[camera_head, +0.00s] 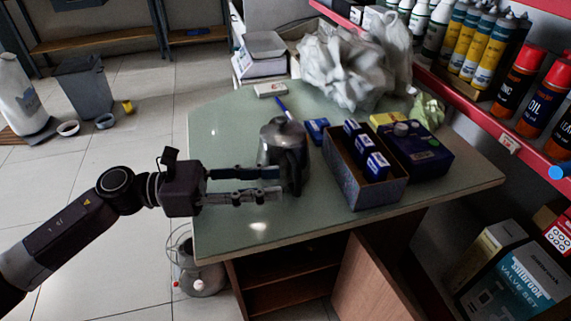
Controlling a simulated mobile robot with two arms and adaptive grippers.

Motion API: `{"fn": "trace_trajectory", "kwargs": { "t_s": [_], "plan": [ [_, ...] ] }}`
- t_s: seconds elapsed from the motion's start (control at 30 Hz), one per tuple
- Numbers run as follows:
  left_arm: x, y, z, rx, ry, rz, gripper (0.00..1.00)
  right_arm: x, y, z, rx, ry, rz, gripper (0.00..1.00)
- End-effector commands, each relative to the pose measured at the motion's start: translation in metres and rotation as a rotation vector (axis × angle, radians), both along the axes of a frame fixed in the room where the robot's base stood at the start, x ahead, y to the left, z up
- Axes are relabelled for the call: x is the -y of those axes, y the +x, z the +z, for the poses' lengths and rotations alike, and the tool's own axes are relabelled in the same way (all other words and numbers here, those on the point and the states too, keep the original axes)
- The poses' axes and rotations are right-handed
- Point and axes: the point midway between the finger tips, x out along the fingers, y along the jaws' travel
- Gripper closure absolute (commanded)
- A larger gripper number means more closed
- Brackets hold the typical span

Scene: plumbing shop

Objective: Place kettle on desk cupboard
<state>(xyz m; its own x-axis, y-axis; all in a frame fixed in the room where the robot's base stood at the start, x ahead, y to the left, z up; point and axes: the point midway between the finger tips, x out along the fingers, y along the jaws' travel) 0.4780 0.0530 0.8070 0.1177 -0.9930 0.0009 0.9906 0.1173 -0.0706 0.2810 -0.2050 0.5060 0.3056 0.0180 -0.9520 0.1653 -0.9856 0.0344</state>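A shiny metal kettle (283,137) with a domed lid and a dark handle stands upright on the green top of the desk cupboard (225,135), left of the middle. The desk has open wooden shelves and a wooden door below. My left gripper (280,183) comes in from the left over the desk top. Its two fingers are apart and roughly parallel, with their tips at the kettle's lower front by the handle. Whether they touch it is not clear. The fingers hide part of the kettle's lower side. My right gripper is not in view.
An open box with blue cartons (378,190) and a dark blue box (415,150) stand right of the kettle. A crumpled plastic bag (345,65) lies behind. A rounded vessel (203,280) stands on the floor by the desk. The desk's front left is clear.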

Motion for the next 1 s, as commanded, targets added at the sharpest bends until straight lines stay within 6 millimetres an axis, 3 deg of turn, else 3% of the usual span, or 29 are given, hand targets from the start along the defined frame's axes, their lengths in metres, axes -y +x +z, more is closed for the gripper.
{"fn": "trace_trajectory", "kwargs": {
  "t_s": [0.4, 0.67, 1.0],
  "plan": [
    [0.055, 0.006, 0.001, 0.001, 0.0, -0.001, 0.69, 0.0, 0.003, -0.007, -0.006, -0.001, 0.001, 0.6],
    [0.059, 0.007, 0.0, 0.0, 0.001, 0.0, 0.69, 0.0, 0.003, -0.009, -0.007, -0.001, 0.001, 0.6],
    [0.059, 0.007, 0.0, 0.0, 0.001, 0.0, 1.0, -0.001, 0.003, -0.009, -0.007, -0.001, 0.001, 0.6]
  ]
}}
